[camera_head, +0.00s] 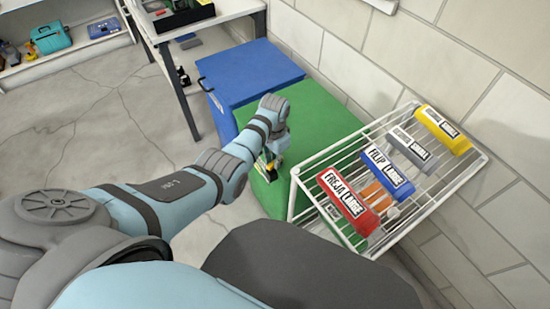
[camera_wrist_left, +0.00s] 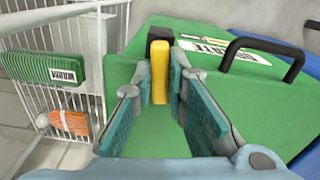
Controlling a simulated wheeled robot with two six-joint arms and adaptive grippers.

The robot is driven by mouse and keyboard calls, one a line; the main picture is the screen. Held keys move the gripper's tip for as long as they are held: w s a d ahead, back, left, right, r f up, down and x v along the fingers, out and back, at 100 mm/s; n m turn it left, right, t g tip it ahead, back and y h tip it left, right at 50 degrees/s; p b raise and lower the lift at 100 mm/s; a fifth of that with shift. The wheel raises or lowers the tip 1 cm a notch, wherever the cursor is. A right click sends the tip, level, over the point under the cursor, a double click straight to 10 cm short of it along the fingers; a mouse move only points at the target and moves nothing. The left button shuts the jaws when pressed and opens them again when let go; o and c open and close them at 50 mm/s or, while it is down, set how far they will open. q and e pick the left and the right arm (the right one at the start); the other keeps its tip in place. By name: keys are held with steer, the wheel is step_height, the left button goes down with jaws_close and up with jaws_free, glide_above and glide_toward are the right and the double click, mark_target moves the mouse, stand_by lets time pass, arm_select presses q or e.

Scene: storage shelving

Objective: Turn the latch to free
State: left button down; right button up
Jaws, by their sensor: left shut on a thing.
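The latch (camera_wrist_left: 160,70) is a yellow bar with a black piece at its upper end, on the green box (camera_wrist_left: 220,80). In the left wrist view the bar points toward the camera and lies between the two fingers. My left gripper (camera_wrist_left: 162,82) is shut on the latch. In the head view the green box (camera_head: 308,115) stands at centre, and my left gripper (camera_head: 270,168) is at its near left side. A bit of yellow shows there, but the wrist hides most of the latch. My right gripper is not in view.
A black handle (camera_wrist_left: 264,62) and a partly hidden label are on the green box. A blue box (camera_head: 250,68) stands behind it. A white wire rack (camera_head: 296,190) with labelled coloured blocks is close on the right, before a block wall. The floor at left is open.

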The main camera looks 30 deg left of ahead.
arm_select(q)
steer(key=n+p, duration=0.1)
steer(key=n, duration=0.2)
steer(key=shift+a+p, duration=0.2)
steer(key=shift+p, duration=0.1)
steer(key=n, duration=0.2)
steer(key=n+p, duration=0.1)
steer(key=n, duration=0.2)
steer(key=shift+a, duration=0.35)
steer(key=shift+s+a+n+p, duration=0.15)
steer(key=shift+n+p, duration=0.15)
steer(key=shift+n, duration=1.05)
steer(key=shift+s+a+n+p, duration=0.1)
steer(key=shift+a+n+p, duration=0.2)
steer(key=shift+n, duration=1)
steer(key=shift+s+a+n+p, duration=0.1)
steer(key=shift+n+p, duration=0.25)
steer(key=shift+n, duration=1)
steer(key=c, duration=1.6)
jaws_free()
steer(key=shift+r, duration=0.1)
